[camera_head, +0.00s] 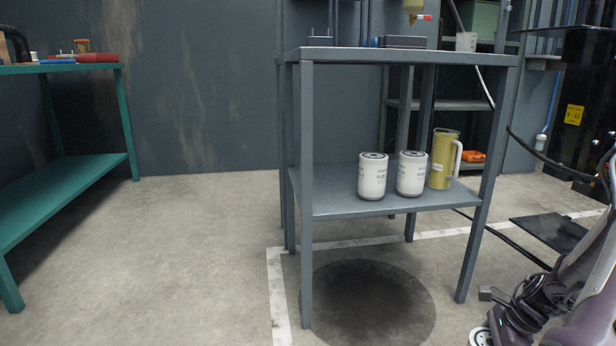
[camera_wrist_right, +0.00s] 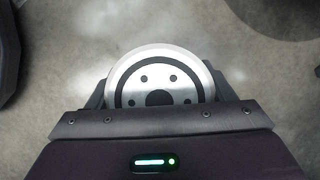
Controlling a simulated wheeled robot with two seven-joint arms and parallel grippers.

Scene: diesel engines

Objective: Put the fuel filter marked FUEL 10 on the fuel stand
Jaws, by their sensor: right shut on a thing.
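My right gripper (camera_wrist_right: 158,95) is shut on a white round filter (camera_wrist_right: 158,62), whose metal end face with a ring of holes faces the wrist camera. In the head view the filter's pale end (camera_head: 480,338) shows at the bottom edge, low and right of the grey stand. Its label is hidden, so I cannot read a FUEL 10 mark. The grey metal stand (camera_head: 340,206) has a lower shelf with two upright white filters, a left one (camera_head: 372,177) and a right one (camera_head: 411,174). Their print is too small to read. My left gripper is out of view.
A yellow-green jug (camera_head: 442,160) stands right of the shelf filters. The left part of the shelf is bare. A green bench (camera_head: 70,185) stands at the left. A dark flat plate (camera_head: 550,232) and a black hose lie on the floor at the right.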

